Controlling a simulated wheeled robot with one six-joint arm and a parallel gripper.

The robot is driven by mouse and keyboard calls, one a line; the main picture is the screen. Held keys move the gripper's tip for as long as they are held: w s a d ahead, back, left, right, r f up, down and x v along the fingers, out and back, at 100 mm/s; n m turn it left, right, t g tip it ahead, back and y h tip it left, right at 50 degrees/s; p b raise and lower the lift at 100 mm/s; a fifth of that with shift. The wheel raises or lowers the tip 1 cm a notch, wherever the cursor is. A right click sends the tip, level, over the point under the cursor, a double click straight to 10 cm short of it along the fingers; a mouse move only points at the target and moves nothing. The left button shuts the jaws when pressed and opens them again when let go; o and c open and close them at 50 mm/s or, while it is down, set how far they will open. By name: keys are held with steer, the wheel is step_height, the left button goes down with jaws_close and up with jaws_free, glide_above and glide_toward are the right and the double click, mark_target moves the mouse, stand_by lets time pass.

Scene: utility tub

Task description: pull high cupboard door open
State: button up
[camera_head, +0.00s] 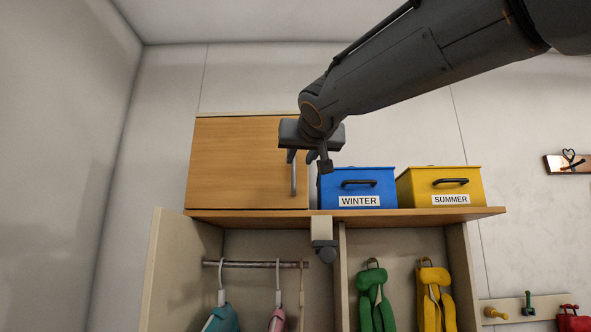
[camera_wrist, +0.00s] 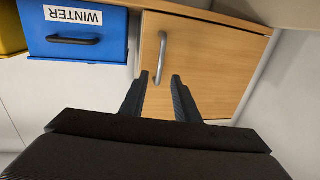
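The high cupboard door (camera_head: 240,165) is a light wood panel on top of the wardrobe unit, and it looks shut. Its upright grey bar handle (camera_head: 293,180) is near the door's right edge. My gripper (camera_head: 301,157) is in front of the handle's upper part. In the wrist view, which is upside down, the door (camera_wrist: 215,65) fills the middle right. The handle (camera_wrist: 161,58) shows just beyond my two spread fingertips (camera_wrist: 159,76), roughly in line with the gap between them. My gripper is open and empty. Any contact with the handle cannot be told.
A blue WINTER box (camera_head: 357,184) and a yellow SUMMER box (camera_head: 441,184) stand on the shelf (camera_head: 420,214) right of the cupboard. Below are open compartments with hangers on a rail (camera_head: 255,264) and hanging green and yellow items. Bare wall lies to the left.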

mark_target(294, 168)
steer(key=shift+w+a+p, duration=0.2)
steer(key=shift+w+p, duration=0.4)
steer(key=shift+w, duration=0.65)
steer(key=shift+w+a+p, duration=0.25)
steer(key=shift+w+p, duration=0.35)
steer(key=shift+w, duration=0.65)
steer(key=shift+w+a+p, duration=0.2)
steer(key=shift+w+p, duration=0.4)
steer(key=shift+w, duration=0.65)
jaws_close()
